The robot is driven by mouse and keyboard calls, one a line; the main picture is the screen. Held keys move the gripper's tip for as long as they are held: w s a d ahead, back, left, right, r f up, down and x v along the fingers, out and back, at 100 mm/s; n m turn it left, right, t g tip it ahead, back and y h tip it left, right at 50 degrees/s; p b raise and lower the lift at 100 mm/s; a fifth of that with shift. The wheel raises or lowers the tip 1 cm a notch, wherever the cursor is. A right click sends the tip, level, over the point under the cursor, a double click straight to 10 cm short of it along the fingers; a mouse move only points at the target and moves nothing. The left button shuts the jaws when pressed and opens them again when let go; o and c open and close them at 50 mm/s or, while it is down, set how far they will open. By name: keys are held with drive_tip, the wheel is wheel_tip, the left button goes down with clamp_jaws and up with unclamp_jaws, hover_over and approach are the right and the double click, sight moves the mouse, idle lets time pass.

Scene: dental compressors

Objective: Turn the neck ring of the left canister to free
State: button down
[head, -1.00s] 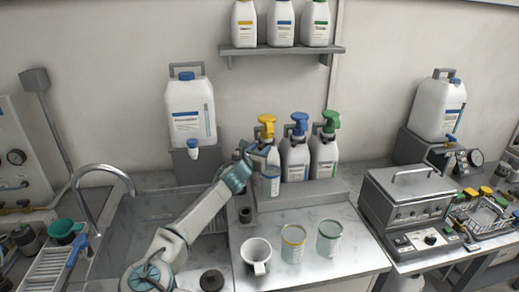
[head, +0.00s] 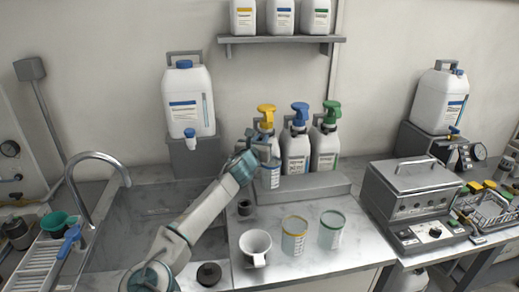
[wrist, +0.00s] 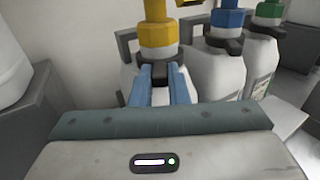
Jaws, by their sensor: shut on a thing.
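The left canister (head: 257,146) is a white bottle with a yellow pump head (wrist: 157,30), at the left end of the row of three on the grey ledge. Its dark grey neck ring (wrist: 161,71) shows below the yellow collar in the wrist view. My gripper (wrist: 164,72) is at this neck, its two blue fingers on either side of the ring's front part, and is shut on it. The exact contact is partly hidden between the fingers. In the head view my gripper (head: 257,148) covers part of the canister.
The blue-pump canister (head: 296,147) and green-pump canister (head: 326,147) stand close to the right. A blue-rimmed cup (head: 271,177) is just below my gripper. A white mug (head: 255,246), yellow-rimmed cup (head: 294,238) and green-rimmed cup (head: 331,229) stand on the counter in front.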

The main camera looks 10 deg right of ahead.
sight(272, 134)
drive_tip(key=d+n+y+b, duration=0.1)
drive_tip(key=n+y+b, duration=0.1)
drive_tip(key=b, duration=0.3)
drive_tip(key=d+n+t+y+b, duration=0.1)
drive_tip(key=n+y+b, duration=0.1)
drive_tip(key=y+b, duration=0.3)
drive_tip(key=d+n+t+y+b, duration=0.1)
drive_tip(key=d+n+y+b, duration=0.1)
drive_tip(key=b, duration=0.3)
drive_tip(key=shift+s+f+n+y, duration=0.1)
drive_tip(key=shift+s+n+y, duration=0.35)
drive_tip(key=shift+y, duration=0.35)
drive_tip(key=n+y+b, duration=0.1)
drive_tip(key=y, duration=0.1)
drive_tip(key=d+n+g+y, duration=0.1)
drive_tip(key=y, duration=0.1)
drive_tip(key=d+n+y+b, duration=0.1)
drive_tip(key=n+y, duration=0.1)
drive_tip(key=shift+w+r+g+b, duration=0.2)
drive_tip(key=shift+w+g+b, duration=0.1)
drive_tip(key=shift+w+g, duration=0.1)
drive_tip(key=shift+w+d+n+g+y, duration=0.15)
drive_tip(key=shift+n+g+y, duration=0.15)
drive_tip(key=shift+n+y, duration=0.2)
drive_tip(key=shift+w+d+n+g+y, duration=0.1)
drive_tip(key=shift+n+g+y, duration=0.25)
drive_tip(key=shift+y, duration=0.25)
drive_tip(key=c, duration=1.4)
unclamp_jaws()
